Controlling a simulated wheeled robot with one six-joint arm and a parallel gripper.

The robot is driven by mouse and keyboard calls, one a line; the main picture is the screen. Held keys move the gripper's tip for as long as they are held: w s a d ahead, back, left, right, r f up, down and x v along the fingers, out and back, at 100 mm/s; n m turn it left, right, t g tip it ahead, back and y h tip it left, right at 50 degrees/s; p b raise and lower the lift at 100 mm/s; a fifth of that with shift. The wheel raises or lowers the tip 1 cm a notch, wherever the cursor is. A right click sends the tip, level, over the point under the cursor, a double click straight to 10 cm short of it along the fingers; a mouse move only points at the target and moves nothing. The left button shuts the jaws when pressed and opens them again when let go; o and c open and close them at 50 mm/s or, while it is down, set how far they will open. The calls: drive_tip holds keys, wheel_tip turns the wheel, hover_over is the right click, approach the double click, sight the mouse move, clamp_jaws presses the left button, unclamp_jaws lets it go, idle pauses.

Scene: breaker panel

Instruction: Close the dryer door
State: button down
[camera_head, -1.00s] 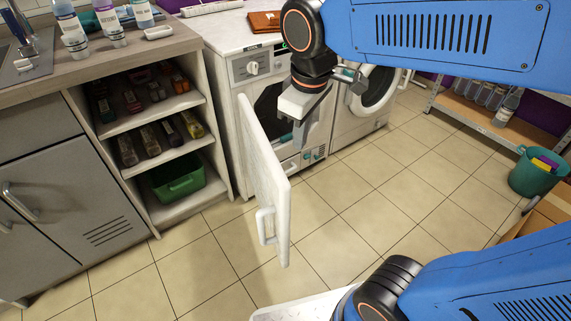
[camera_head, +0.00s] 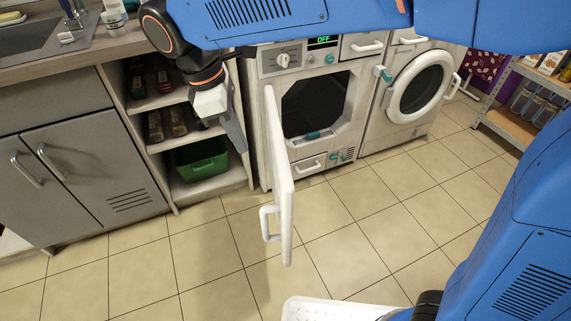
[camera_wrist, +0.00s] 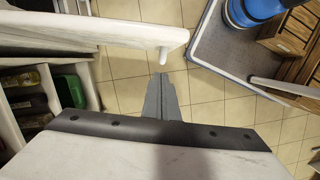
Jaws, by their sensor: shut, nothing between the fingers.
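The dryer (camera_head: 350,140) is a white machine with a green "OFF" display and a dark opening. Its white door (camera_head: 280,165) stands wide open, hinged at the left and sticking out toward me. The door's handle (camera_head: 266,223) is on its left, outer face. My gripper (camera_head: 241,148) is shut and empty, pointing down to the left of the door, on the outer side. A gap shows between them in the head view. In the wrist view my shut fingers (camera_wrist: 158,78) point near the door (camera_wrist: 100,27) and its handle (camera_wrist: 164,55), apparently apart from them.
An open shelf unit (camera_head: 160,146) with a green bin (camera_head: 201,161) stands close behind my gripper, beside grey cabinets (camera_head: 80,165). A second white machine (camera_head: 415,90) with a shut round door is at the right. The tiled floor in front is clear.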

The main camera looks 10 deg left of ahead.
drive_tip(key=w+d+f, duration=0.1)
drive_tip(key=d+f, duration=0.5)
drive_tip(key=f, duration=0.4)
drive_tip(key=shift+w, duration=0.25)
idle(0.3)
